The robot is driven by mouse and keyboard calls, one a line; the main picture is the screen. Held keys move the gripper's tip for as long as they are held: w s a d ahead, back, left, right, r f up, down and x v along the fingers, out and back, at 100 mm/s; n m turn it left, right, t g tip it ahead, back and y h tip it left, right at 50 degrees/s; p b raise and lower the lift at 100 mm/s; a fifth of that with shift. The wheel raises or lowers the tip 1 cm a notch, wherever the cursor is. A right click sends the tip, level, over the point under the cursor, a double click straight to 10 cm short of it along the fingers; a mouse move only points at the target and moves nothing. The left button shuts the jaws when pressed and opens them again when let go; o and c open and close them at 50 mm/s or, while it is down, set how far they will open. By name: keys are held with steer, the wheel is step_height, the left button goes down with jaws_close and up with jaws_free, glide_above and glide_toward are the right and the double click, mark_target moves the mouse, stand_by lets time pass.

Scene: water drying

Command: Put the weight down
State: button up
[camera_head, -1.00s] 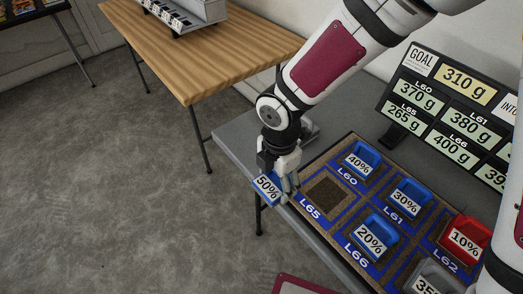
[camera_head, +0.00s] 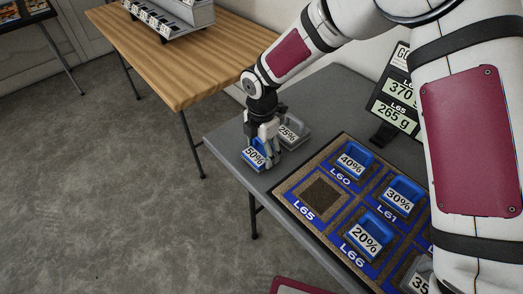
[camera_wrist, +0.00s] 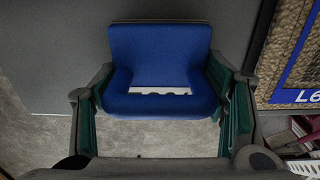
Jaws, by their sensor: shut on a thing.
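The weight is a blue block marked 50% (camera_head: 254,157), near the left edge of the grey table (camera_head: 330,95). My gripper (camera_head: 266,150) is shut on it. In the wrist view the blue weight (camera_wrist: 160,70) sits between the two green-padded fingers, with a strip of its white label showing. The weight is over the bare grey tabletop close to the edge. I cannot tell whether its underside touches the table. A grey block marked 25% (camera_head: 292,130) stands just right of and behind my gripper, partly hidden by it.
A framed board (camera_head: 283,189) with marked slots lies to the right. Its slot L65 (camera_head: 322,193) is empty; blue blocks marked 40% (camera_head: 352,161), 30% (camera_head: 400,195) and 20% (camera_head: 367,236) stand in others. A display sign (camera_head: 398,92) stands behind. A wooden table (camera_head: 190,60) is at the back left.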

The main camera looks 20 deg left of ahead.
steer(key=shift+f, duration=0.35)
steer(key=shift+f, duration=0.15)
steer(key=o, duration=1.3)
steer(key=shift+o, duration=0.2)
step_height(320, 180, up, 12)
steer(key=shift+r, duration=0.2)
